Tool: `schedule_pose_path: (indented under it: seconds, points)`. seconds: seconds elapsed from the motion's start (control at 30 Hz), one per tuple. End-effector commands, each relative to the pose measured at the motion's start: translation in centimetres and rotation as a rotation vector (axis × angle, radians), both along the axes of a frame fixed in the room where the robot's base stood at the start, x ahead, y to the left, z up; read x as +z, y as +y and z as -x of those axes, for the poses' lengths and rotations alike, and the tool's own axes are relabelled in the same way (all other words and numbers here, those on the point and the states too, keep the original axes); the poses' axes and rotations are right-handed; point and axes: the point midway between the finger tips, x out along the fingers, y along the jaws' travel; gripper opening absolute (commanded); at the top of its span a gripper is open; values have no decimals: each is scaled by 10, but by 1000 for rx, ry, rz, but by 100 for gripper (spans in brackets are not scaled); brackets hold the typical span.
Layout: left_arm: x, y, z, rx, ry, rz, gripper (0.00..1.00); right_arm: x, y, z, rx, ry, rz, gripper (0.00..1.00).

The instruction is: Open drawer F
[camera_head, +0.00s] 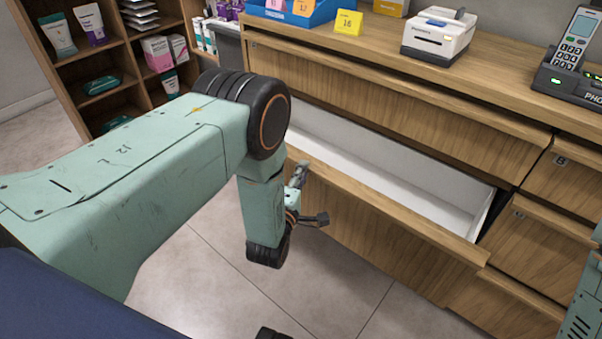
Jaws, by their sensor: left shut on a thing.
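A wide wooden drawer (400,232) in the counter is pulled out, and its white, empty inside shows. I cannot see a letter on its front, so I cannot tell from the picture whether it is drawer F. My left gripper (306,195) is at the left part of this drawer's front, shut on its edge. The wrist and forearm hide the drawer's left end and part of the grip. My right gripper is not in view; only a green piece of my right arm shows at the right edge.
Above the open drawer is a closed wide drawer (390,97). Smaller closed drawers (540,245) stand to the right. On the counter top are a label printer (438,35), a yellow 16 card (348,22) and a phone (575,45). Shelves (115,60) stand at the left back.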

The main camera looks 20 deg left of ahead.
Motion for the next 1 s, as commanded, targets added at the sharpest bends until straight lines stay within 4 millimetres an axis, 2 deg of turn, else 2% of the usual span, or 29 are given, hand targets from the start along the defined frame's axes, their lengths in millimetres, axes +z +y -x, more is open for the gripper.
schedule_pose_path:
  seconds: [0.07,0.1,0.33,0.6,0.73,0.87,1.0]
  points:
    - [0,0,0,1,-1,0,0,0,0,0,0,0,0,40]
    - [0,0,0,1,-1,0,20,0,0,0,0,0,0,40]
    - [0,1,2,1,0,0,39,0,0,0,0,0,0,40]
    - [0,1,2,0,1,0,39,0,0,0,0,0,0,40]
    - [-1,0,10,0,2,0,39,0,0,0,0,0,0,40]
    - [-1,-1,31,0,6,-1,39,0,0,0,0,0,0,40]
    - [-1,-3,61,-1,6,-1,39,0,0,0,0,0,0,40]
